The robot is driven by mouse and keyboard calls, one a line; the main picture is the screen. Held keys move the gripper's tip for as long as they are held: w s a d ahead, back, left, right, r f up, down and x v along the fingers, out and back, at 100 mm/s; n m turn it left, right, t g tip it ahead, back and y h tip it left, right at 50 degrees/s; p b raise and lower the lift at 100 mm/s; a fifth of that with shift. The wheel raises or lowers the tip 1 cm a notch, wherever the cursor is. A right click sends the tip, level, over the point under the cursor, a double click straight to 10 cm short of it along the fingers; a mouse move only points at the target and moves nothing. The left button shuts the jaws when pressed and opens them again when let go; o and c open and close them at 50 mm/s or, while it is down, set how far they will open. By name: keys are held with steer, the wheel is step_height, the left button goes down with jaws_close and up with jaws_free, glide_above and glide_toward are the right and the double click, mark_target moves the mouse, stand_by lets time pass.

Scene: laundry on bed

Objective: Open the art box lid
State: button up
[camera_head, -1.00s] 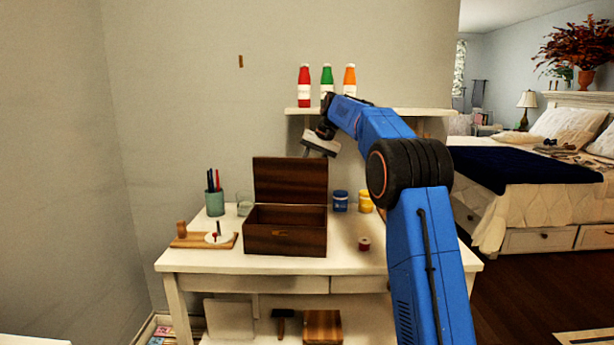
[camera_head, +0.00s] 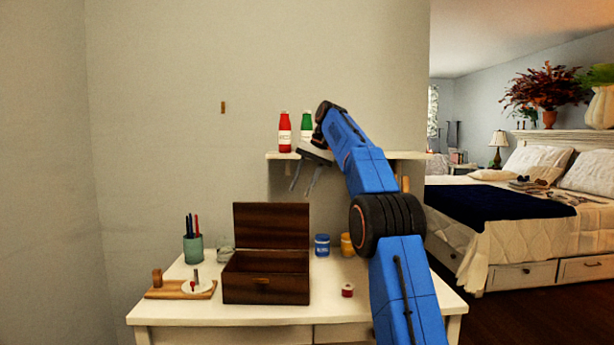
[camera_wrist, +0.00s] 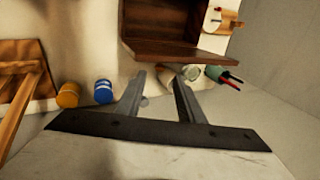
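The art box (camera_head: 266,284) is a dark brown wooden box on the white table. Its lid (camera_head: 271,226) stands upright at the back, so the box is open. The box also shows at the top of the wrist view (camera_wrist: 178,48). My gripper (camera_head: 301,188) is above and behind the right side of the box, in front of the wall shelf. Its two fingers are spread apart with nothing between them, and it is clear of the lid. The fingers also show apart in the wrist view (camera_wrist: 157,95).
The white table (camera_head: 400,300) also holds a pen cup (camera_head: 193,249), a blue jar (camera_head: 322,245), a yellow jar (camera_head: 347,246), a red spool (camera_head: 347,290) and a wooden board (camera_head: 165,292). Red (camera_head: 285,132) and green (camera_head: 306,125) bottles stand on the shelf (camera_head: 400,155). A bed is at right.

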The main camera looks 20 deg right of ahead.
steer(key=shift+v, duration=2.15)
steer(key=shift+s, duration=0.1)
